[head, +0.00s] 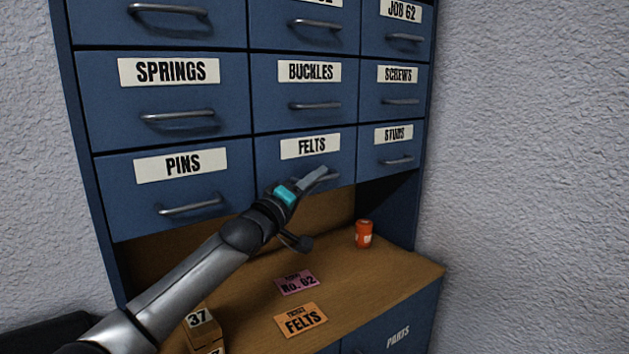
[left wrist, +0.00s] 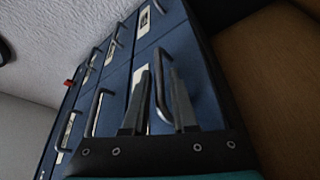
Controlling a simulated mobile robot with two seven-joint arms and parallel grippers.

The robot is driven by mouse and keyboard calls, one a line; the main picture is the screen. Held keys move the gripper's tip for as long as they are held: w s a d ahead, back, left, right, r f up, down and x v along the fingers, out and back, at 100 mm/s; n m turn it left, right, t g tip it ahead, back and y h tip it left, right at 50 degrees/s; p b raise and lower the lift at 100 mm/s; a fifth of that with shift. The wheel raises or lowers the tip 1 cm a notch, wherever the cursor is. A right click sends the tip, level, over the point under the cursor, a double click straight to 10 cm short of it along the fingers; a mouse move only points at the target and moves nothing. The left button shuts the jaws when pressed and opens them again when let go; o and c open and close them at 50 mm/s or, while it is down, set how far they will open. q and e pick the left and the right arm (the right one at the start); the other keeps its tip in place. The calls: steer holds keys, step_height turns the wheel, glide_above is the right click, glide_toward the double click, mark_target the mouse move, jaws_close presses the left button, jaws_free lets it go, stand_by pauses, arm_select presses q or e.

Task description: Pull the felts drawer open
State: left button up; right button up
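The felts drawer (head: 335,145) is a blue front with a white FELTS label (head: 311,146), low in the middle column of the cabinet. It looks flush with its neighbours. My left gripper (head: 315,176) is at its metal handle (head: 330,178) and hides part of it. In the left wrist view, my left gripper (left wrist: 160,72) has its two fingers apart, with the handle (left wrist: 158,62) between them. I cannot tell whether either finger touches the bar. The drawer front (left wrist: 205,75) shows behind the fingers. My right gripper is in neither view.
Pins (head: 180,190) and studs (head: 395,150) drawers flank it. Below, a wooden shelf (head: 400,285) carries an orange can (head: 363,234), a pink card (head: 297,283), an orange FELTS card (head: 302,319) and a small box marked 37 (head: 202,330). A white wall (head: 530,150) stands at right.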

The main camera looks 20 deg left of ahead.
arm_select(q)
jaws_close()
stand_by(1.4)
